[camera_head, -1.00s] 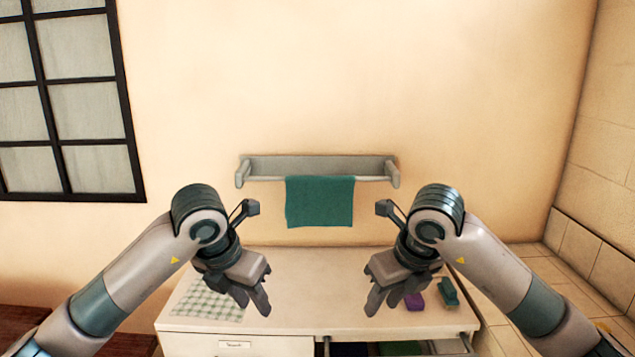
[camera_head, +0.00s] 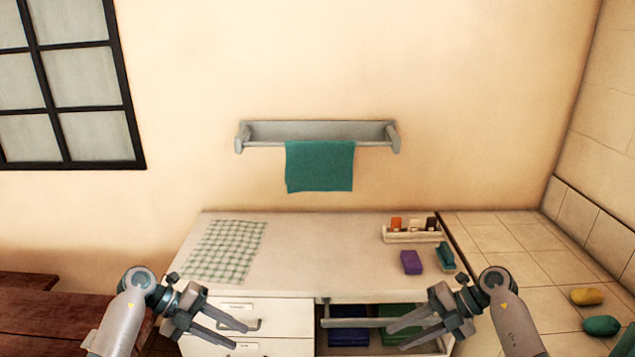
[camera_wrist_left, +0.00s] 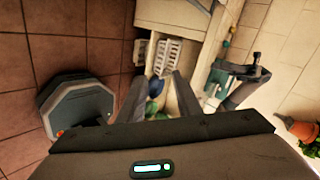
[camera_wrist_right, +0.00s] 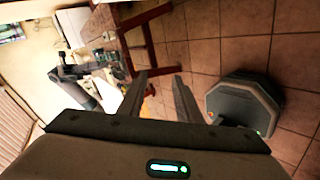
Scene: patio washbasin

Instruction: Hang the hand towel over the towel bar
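The teal hand towel (camera_head: 320,168) hangs over the front rail of the grey towel bar (camera_head: 250,146) on the wall, a little right of the bar's middle. Its lower edge hangs free above the counter. My left gripper (camera_head: 240,335) is low in front of the cabinet drawers, far from the towel, with its fingers apart and nothing between them. My right gripper (camera_head: 415,335) is low in front of the open shelf, also with its fingers apart and empty. Both wrist views show spread fingers, at the left (camera_wrist_left: 160,95) and the right (camera_wrist_right: 160,85).
The counter (camera_head: 310,250) carries a checked cloth (camera_head: 225,252), a purple block (camera_head: 411,262), a teal-green item (camera_head: 445,256) and a rack of small bottles (camera_head: 413,235). Yellow (camera_head: 587,296) and teal (camera_head: 601,326) objects lie on the tiles at right. The wall around the bar is clear.

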